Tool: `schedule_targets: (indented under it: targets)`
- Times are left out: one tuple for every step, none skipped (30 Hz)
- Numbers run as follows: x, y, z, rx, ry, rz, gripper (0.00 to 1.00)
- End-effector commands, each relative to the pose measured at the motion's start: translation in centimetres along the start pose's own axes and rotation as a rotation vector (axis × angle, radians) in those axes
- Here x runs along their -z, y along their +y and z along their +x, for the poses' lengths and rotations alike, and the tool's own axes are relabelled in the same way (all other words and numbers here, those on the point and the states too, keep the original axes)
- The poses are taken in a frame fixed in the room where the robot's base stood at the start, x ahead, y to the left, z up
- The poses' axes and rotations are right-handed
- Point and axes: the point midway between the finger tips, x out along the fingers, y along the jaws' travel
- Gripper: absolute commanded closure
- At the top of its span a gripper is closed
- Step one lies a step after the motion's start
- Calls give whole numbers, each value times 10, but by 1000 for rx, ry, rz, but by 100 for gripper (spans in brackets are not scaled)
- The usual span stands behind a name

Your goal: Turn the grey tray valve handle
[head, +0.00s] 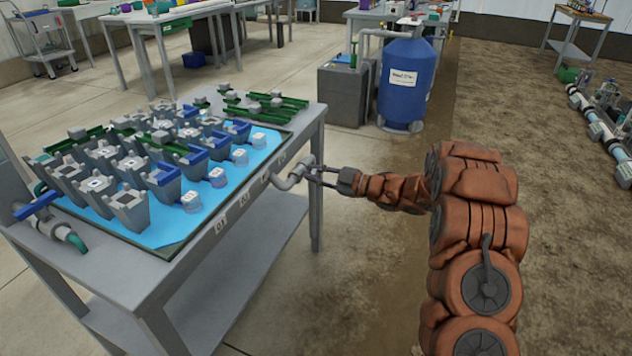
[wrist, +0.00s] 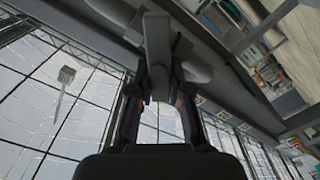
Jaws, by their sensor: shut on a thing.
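The grey tray valve (head: 291,178) is a pipe elbow at the right front edge of the tray table (head: 175,272). My gripper (head: 322,175) reaches it from the right, with its fingers at the valve. In the wrist view the grey handle (wrist: 157,45) stands at the top centre. My gripper's fingers (wrist: 160,100) lie on either side of its lower end and are shut on it. The fingers hide part of the handle, so its exact angle is hard to tell.
A blue-water tray (head: 170,230) with several grey and blue pots covers the table top. A blue-handled valve (head: 38,205) sits at the left. A blue tank (head: 405,82) and a grey box (head: 342,95) stand behind.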

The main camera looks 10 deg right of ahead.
Motion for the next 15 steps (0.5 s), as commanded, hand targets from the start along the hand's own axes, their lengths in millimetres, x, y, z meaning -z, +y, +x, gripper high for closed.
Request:
schedule_targets:
  targets:
    - [-6, -6, -1, 3, -3, -47, 100]
    - [-6, -6, -1, 2, -2, -76, 100]
    - [-6, -7, -1, 3, -2, -113, 100]
    - [-7, -8, -1, 3, -2, -141, 100]
    - [-7, -9, -1, 2, -2, -169, 100]
    - [-7, -10, -1, 2, -1, -207, 100]
    - [-7, -11, -1, 2, -1, -235, 100]
    - [-7, -11, -1, 3, -1, -263, 100]
    - [-7, -12, -1, 2, 0, -302, 100]
    - [-7, -12, -1, 2, 0, -332, 100]
    - [-7, -13, -1, 4, 0, -360, 100]
    - [-8, -14, -1, 3, 0, -397, 100]
    - [-8, -14, -1, 2, -1, -425, 100]
    - [-9, -15, -1, 3, -1, -452, 100]
    - [-9, -16, -1, 4, -1, -487, 100]
